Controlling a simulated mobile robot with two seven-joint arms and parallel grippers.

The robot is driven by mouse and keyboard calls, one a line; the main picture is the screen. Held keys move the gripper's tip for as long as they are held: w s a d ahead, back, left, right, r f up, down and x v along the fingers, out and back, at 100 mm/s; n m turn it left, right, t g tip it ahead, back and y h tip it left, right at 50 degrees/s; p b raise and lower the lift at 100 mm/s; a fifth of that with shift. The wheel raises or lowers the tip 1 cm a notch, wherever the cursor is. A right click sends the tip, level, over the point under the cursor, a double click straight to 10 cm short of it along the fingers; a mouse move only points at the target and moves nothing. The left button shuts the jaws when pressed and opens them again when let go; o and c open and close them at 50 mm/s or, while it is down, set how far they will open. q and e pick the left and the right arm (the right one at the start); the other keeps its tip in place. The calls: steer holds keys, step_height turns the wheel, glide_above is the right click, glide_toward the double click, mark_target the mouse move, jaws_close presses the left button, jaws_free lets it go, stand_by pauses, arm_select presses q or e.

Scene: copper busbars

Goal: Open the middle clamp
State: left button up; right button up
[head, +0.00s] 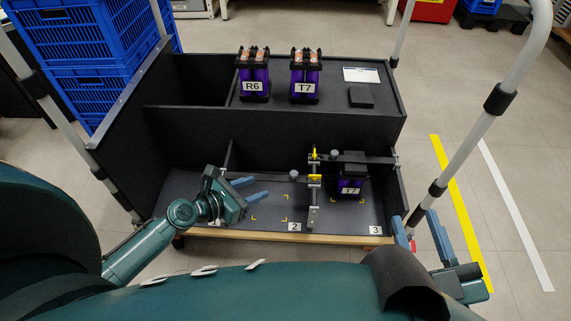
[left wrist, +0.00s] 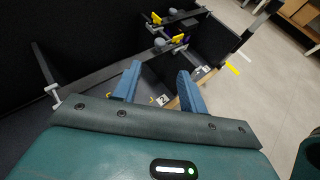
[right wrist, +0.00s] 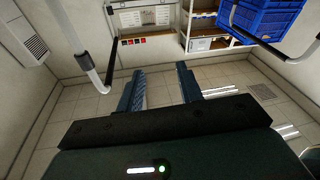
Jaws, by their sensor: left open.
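The middle clamp (head: 314,182) is a dark metal bar with yellow parts, between the floor labels 2 and 3 areas of the black cart's front compartment. Its yellow parts also show in the left wrist view (left wrist: 179,38), beyond my fingertips. Whether it is open or shut is too small to tell. My left gripper (head: 262,188) is open and empty, to the left of the clamp and apart from it, with its blue fingers pointing right. My right gripper (head: 416,216) is open and empty, outside the cart at its right front corner.
A purple block with a label (head: 350,184) stands right of the clamp, under a dark bar. Purple units R6 (head: 253,74) and T7 (head: 305,76) stand on the rear shelf. Another bar (head: 228,157) stands to the left. The compartment floor (head: 270,206) by label 2 is clear.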

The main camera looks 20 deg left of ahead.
mark_target(293, 174)
arm_select(q)
steer(key=b+x, duration=0.4)
steer(key=x, duration=0.8)
steer(key=shift+d, duration=0.1)
steer(key=shift+w+d+f, duration=0.15)
steer(key=shift+w+d, duration=0.05)
steer(key=shift+w, duration=0.2)
arm_select(e)
steer(key=shift+a+m+y, duration=0.3)
steer(key=shift+m, duration=0.2)
arm_select(q)
jaws_close()
